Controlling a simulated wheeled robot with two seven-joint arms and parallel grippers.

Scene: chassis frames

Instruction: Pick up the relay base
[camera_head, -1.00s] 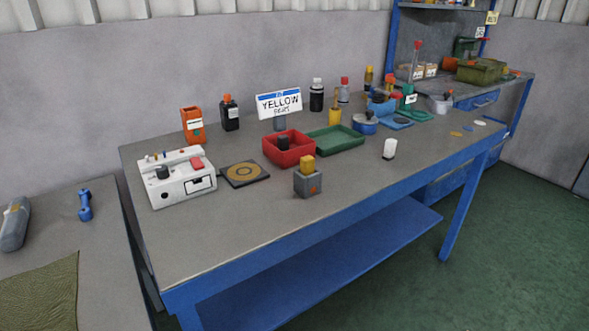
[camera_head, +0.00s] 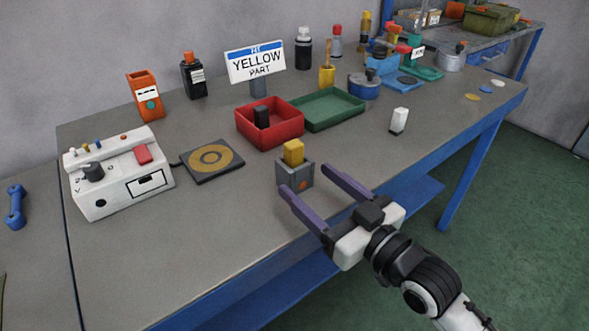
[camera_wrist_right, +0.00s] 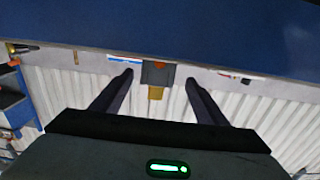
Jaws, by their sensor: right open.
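A small grey block (camera_head: 295,177) with an orange mark on its front stands on the table near its front edge, with a yellow block (camera_head: 293,152) on top; I take the grey block as the relay base. My right gripper (camera_head: 305,179) is open and empty, pointing at it from the front right. One fingertip overlaps the block's lower left, the other is to its right. In the right wrist view the grey block (camera_wrist_right: 157,72) and yellow block (camera_wrist_right: 155,94) appear upside down between the open fingers. How far the fingertips are from it is unclear. My left gripper is out of view.
A red tray (camera_head: 283,138) and green tray (camera_head: 345,112) stand behind the block. A black pad (camera_head: 225,172) and white device (camera_head: 117,185) are left. A white piece (camera_head: 399,121) stands right. A sign (camera_head: 255,63) reads "YELLOW PART". The table (camera_head: 200,245) is clear at front left.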

